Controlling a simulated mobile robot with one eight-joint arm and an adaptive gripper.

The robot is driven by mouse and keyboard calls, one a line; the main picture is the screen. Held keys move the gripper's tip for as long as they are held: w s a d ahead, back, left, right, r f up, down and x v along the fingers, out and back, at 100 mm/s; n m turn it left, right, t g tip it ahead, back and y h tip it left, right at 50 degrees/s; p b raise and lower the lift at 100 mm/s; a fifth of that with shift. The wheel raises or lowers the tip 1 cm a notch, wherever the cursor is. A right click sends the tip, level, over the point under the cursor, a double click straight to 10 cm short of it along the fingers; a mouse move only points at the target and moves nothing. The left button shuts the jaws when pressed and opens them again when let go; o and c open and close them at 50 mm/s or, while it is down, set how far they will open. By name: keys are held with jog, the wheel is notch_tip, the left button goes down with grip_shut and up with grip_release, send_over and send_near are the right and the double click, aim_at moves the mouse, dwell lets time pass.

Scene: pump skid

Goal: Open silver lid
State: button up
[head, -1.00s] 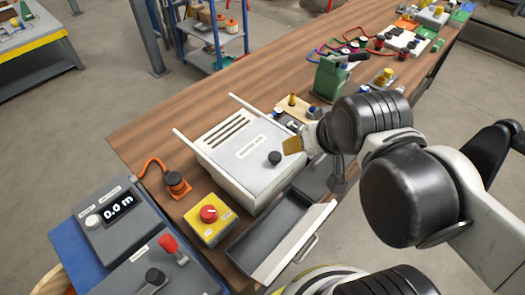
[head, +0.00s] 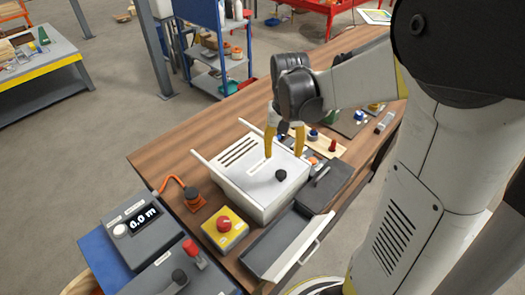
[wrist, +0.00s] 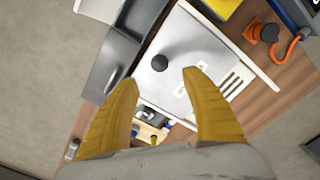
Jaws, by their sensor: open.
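In the wrist view the lid (wrist: 190,93) lies below the fingers, and the knob (wrist: 160,62) shows between and just beyond the tips of my gripper (wrist: 160,75). I see no contact.
An open grey drawer (head: 274,246) sticks out at the front. A dark grey case (head: 327,186) with a handle stands right of the box. A yellow box with a red button (head: 224,230) and an orange plug (head: 194,198) are at the left. Small parts lie behind, towards the right.

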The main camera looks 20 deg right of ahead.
aim_at(280, 173)
notch_tip(280, 173, down, 10)
jog(key=b, duration=0.3)
jog(key=shift+f+b, duration=0.2)
jog(key=shift+b, duration=0.1)
grip_shut()
jog(key=shift+w, duration=0.1)
